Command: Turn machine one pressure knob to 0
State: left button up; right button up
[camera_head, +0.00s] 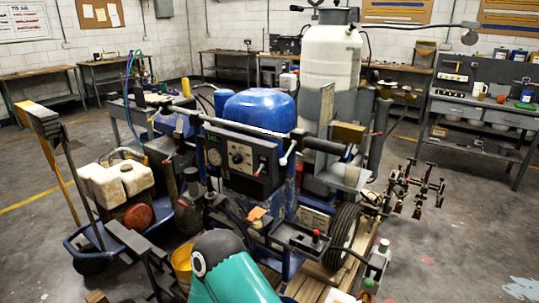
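The line striper machine stands in the middle of the head view, with a blue rounded tank (259,110) and a tall white tank (331,55). Its dark control panel (265,158) faces me below the blue tank. A round dark knob (237,157) with a pale centre sits on the panel, beside a round gauge (214,157) at its left. The knob's marks and setting are too small to read. I cannot tell from labels which machine is number one.
A handlebar (323,146) and small levers with red tips stand close around the panel. A blue tray with white jugs (116,182) is at the left. A black wheel (343,235) and wooden pallet are at the lower right.

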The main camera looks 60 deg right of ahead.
aim_at(237, 159)
jog(key=z, duration=0.25)
jog(key=i, duration=0.7)
jog(key=z, duration=0.5)
jog(key=k, duration=0.85)
jog(key=z, duration=0.2)
jog(key=i, duration=0.85)
jog(key=u, duration=0.15)
